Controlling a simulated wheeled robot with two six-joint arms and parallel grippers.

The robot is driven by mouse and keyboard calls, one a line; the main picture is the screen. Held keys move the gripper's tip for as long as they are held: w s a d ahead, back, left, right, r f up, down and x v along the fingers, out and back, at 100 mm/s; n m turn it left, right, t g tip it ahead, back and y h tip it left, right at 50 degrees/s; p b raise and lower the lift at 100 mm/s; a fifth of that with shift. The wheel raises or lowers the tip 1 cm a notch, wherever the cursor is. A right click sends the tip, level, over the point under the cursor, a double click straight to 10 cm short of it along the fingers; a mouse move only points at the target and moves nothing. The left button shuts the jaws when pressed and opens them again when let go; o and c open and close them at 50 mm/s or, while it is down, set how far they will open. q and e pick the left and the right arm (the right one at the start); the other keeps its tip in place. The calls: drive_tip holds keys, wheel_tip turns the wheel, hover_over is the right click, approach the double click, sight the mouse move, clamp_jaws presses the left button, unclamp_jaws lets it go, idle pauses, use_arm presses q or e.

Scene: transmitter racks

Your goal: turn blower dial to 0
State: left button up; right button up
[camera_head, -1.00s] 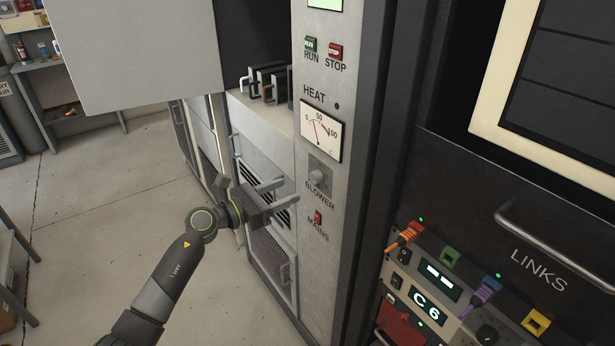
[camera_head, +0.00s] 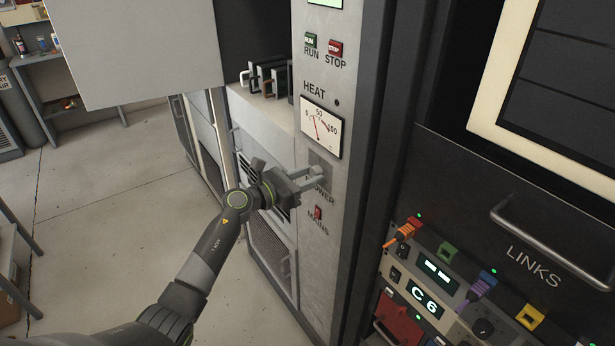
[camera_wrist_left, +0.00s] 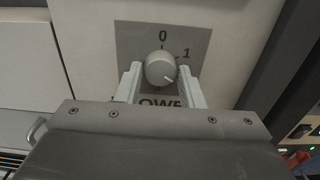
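The blower dial is a round grey knob (camera_wrist_left: 161,68) on a grey plate, with 0 above it and 1 at its upper right in the left wrist view. Its pointer line faces lower right, away from 0. My left gripper (camera_head: 321,174) is at the dial, hiding most of it and part of the BLOWER label in the head view. In the wrist view its pale fingers (camera_wrist_left: 162,80) are parted, one on each side of the knob. They are very close to its sides; I cannot tell whether they touch. My right gripper is not in view.
The heat meter (camera_head: 321,128) is above the dial, and the red mains switch (camera_head: 318,213) is just below. Run (camera_head: 311,40) and stop (camera_head: 335,48) buttons are higher up. At right are a links panel handle (camera_head: 550,243) and a unit with coloured plugs.

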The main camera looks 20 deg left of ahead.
use_arm(q)
drive_tip(key=c, duration=0.5)
